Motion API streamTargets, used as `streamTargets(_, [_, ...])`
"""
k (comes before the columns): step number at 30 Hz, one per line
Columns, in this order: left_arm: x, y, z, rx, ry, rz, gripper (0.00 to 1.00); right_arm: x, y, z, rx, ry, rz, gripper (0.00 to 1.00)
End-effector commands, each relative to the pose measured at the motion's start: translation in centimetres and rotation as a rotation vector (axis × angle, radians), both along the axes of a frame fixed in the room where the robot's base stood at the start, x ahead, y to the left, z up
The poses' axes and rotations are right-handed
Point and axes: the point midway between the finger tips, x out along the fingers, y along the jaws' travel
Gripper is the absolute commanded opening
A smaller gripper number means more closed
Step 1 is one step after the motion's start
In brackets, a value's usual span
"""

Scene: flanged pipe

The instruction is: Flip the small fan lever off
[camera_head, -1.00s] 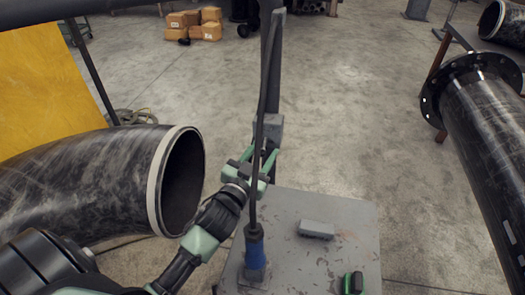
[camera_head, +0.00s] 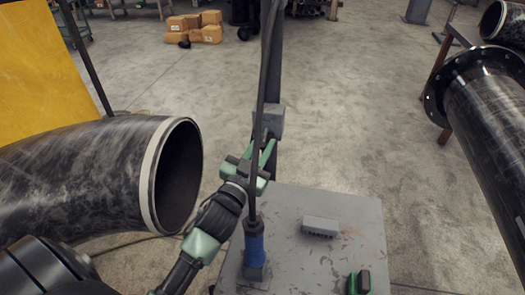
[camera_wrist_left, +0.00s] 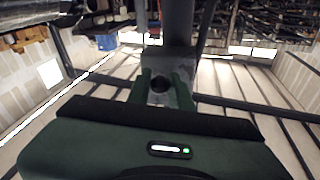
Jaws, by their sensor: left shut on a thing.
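A grey switch box (camera_head: 271,120) sits on an upright dark post beyond the work table. My left gripper (camera_head: 267,150) reaches up to it from the left, its green fingers at the box's lower front. In the left wrist view, the fingers (camera_wrist_left: 163,91) are close together in front of the grey box (camera_wrist_left: 168,62), with a small dark round end (camera_wrist_left: 160,84) between them. This looks like the small fan lever, mostly hidden by the fingers. The gripper is shut on it. Which way the lever points cannot be told. My right gripper is not in view.
A grey table (camera_head: 345,250) carries a small grey block (camera_head: 320,227), a green-and-black item (camera_head: 359,283) and a blue-based stand (camera_head: 254,245) whose dark rod crosses before my gripper. A large pipe elbow (camera_head: 90,180) is left, a flanged pipe (camera_head: 490,125) right.

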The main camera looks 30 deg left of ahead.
Motion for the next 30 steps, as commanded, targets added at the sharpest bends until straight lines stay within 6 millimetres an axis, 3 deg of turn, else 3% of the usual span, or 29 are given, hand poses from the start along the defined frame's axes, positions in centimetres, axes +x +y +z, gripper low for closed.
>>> streamTargets(5, [0.0,-0.1,0.0,0.002,0.003,-0.002,0.0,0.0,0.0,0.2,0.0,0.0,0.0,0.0])
streamTargets(6, [0.0,-0.1,0.0,0.002,0.003,-0.002,0.32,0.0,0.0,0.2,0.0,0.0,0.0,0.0])
streamTargets(7, [0.0,-0.1,0.0,0.002,0.003,-0.002,0.41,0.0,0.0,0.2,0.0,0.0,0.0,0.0])
streamTargets(19, [-0.5,-0.1,-0.3,0.001,0.004,-0.001,0.42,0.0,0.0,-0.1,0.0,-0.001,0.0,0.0])
streamTargets(30, [-6.3,-0.3,-1.2,0.001,0.006,-0.002,0.42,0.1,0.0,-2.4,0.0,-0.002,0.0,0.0])
